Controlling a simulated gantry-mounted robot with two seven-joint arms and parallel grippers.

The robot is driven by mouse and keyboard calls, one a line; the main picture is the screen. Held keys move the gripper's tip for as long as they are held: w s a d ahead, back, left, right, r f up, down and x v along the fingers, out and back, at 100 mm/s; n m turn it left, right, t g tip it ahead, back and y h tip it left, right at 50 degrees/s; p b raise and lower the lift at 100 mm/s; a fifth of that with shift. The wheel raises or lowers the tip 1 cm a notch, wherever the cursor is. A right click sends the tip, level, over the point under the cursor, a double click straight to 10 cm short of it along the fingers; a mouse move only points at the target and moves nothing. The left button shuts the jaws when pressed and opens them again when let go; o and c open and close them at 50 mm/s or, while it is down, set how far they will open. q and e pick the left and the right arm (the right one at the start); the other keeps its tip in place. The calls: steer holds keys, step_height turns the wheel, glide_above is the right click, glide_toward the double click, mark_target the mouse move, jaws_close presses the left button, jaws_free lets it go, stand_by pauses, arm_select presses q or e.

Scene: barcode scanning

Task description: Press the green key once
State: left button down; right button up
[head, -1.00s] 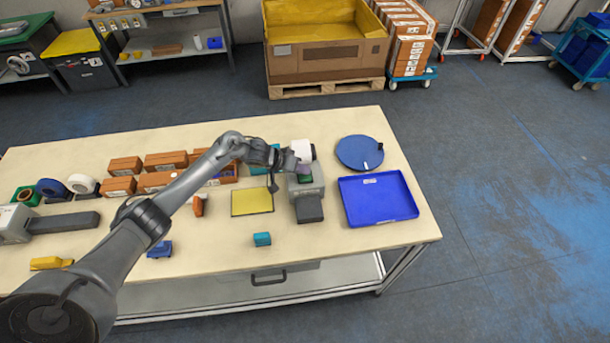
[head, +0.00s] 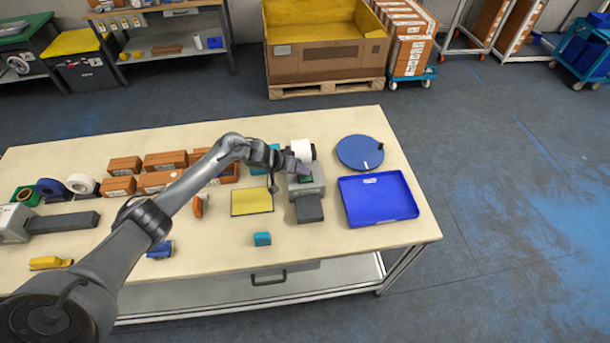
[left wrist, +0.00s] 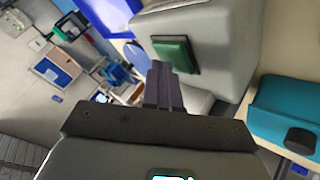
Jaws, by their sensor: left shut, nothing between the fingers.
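The green key (head: 306,178) sits on the grey device (head: 308,190) near the right part of the table. In the left wrist view the green key (left wrist: 176,54) is a raised block in a dark frame on the pale housing. My left gripper (head: 300,168) is shut and empty, just left of and behind the key in the head view. In the left wrist view its fingertips (left wrist: 159,70) lie close to the key's lower left edge and look apart from its face. Whether the key is pressed in cannot be told. My right gripper is not in view.
A white roll (head: 301,150) stands at the back of the device. A blue tray (head: 378,212) and a round blue disc (head: 360,151) are to the right. A yellow pad (head: 252,201) lies left. A teal object (left wrist: 285,110) is close by in the wrist view.

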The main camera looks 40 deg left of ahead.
mark_target(302, 176)
arm_select(q)
steer(key=shift+f, duration=0.35)
stand_by(0.3)
steer(key=shift+r, duration=0.1)
steer(key=shift+r+p, duration=1)
steer(key=shift+p, duration=0.25)
step_height(302, 176, up, 5)
steer(key=p, duration=0.5)
steer(key=shift+p, duration=0.3)
